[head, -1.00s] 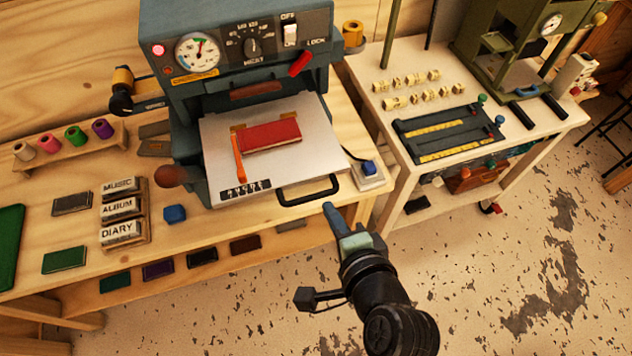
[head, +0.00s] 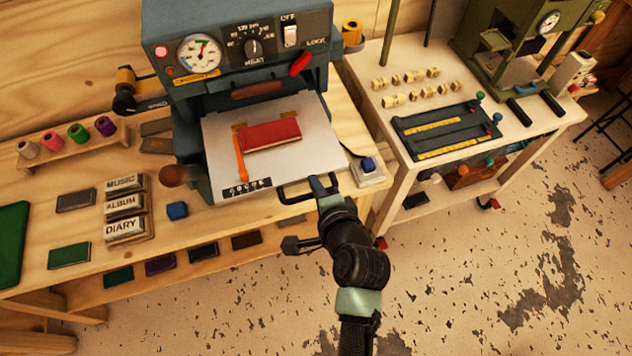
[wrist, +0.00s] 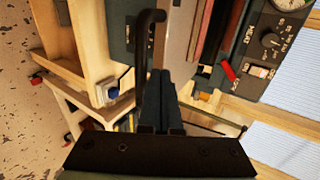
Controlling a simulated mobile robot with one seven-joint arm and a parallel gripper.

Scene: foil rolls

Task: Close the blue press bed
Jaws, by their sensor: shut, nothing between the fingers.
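The blue press (head: 235,60) stands on the wooden bench, and its pale metal bed (head: 318,140) is pulled out toward me. A red book (head: 270,135) and an orange strip (head: 241,158) lie on the bed. The bed's black handle (head: 290,197) sticks out at its front edge. My gripper (head: 318,182) is shut and empty, with its fingertips at the right part of the handle. In the wrist view the shut fingers (wrist: 158,85) are right beside the black handle (wrist: 143,45). I cannot tell whether they touch it.
A small box with a blue button (head: 368,165) sits just right of the bed. A red lever (head: 301,63) is on the press front. Open floor (head: 450,270) lies in front.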

